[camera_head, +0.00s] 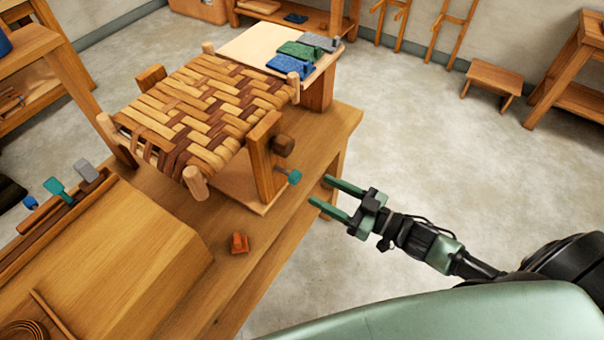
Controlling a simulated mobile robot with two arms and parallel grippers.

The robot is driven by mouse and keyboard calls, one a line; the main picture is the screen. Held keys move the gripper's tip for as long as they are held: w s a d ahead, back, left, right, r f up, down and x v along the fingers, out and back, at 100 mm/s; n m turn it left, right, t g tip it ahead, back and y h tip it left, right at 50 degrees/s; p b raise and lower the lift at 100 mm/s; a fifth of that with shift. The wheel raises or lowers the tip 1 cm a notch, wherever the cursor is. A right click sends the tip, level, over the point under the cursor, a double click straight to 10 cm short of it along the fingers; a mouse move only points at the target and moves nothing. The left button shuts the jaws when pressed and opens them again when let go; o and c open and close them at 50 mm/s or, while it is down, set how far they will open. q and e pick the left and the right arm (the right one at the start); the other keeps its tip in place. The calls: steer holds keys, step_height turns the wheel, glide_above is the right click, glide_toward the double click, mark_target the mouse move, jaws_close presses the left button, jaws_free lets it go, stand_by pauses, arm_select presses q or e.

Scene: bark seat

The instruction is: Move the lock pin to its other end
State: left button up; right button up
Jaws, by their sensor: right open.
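A woven bark seat (205,110) sits on a wooden frame on the workbench. A small pin with a teal head (294,177) sticks out low on the frame's near right side, beside a wooden upright (263,155); it looks like the lock pin. Its shaft is mostly hidden. A dark brown peg end (284,145) shows above it on the upright. My right gripper (320,191) is open and empty, its green fingers pointing left toward the teal head, a short gap to its right. My left gripper is out of view.
A small red-brown block (239,243) lies on the workbench (325,135) in front of the seat. Green, blue and grey pieces lie on a pale board (262,45) behind. A rack with coloured handles (60,192) stands left.

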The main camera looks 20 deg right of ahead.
mark_target(299, 178)
steer(key=p+x, duration=0.1)
steer(key=x, duration=0.6)
steer(key=shift+w+a, duration=0.15)
steer(key=shift+w, duration=0.15)
jaws_close()
steer(key=shift+f, duration=0.1)
stand_by(1.0)
